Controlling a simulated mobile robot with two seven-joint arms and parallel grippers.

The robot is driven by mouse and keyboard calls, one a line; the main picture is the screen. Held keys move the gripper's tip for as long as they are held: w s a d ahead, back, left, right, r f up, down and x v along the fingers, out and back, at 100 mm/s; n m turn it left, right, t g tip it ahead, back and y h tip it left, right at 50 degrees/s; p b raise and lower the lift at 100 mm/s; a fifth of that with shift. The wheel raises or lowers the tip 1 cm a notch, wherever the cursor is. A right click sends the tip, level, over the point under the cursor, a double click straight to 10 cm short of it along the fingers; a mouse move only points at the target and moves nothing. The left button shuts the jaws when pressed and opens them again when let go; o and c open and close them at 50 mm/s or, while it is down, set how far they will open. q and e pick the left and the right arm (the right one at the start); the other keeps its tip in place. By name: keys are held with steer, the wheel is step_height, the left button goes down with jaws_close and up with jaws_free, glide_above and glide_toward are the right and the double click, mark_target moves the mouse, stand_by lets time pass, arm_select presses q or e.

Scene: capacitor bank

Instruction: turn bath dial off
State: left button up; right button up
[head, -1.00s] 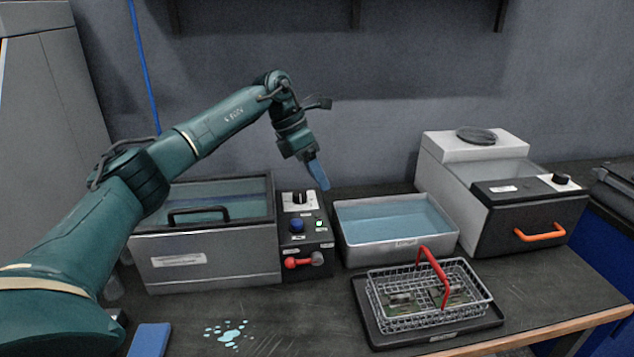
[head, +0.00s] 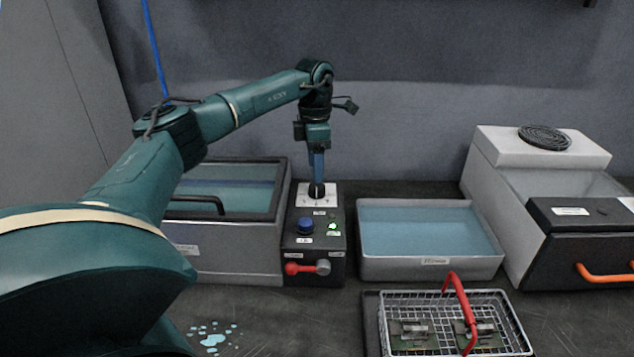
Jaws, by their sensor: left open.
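The bath dial (head: 316,190) is a black knob on a white plate at the top of the dark control panel (head: 301,263), right of the lidded bath (head: 240,262). My left gripper (head: 317,178) points straight down over the dial, its blue fingers at the knob. The fingers hide part of the knob, so I cannot tell whether they touch it or which way it points. The left gripper is open. My right gripper is not in view.
A metal tray of blue liquid (head: 430,267) stands right of the panel. A wire basket with a red handle (head: 458,300) holds green boards in front. A white and black machine with an orange handle (head: 604,273) is at the right. Pale blue drops lie on the bench.

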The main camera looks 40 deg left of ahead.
mark_target(317, 186)
arm_select(q)
steer(key=f, duration=0.5)
steer(key=shift+d, duration=0.2)
steer(key=c, duration=1)
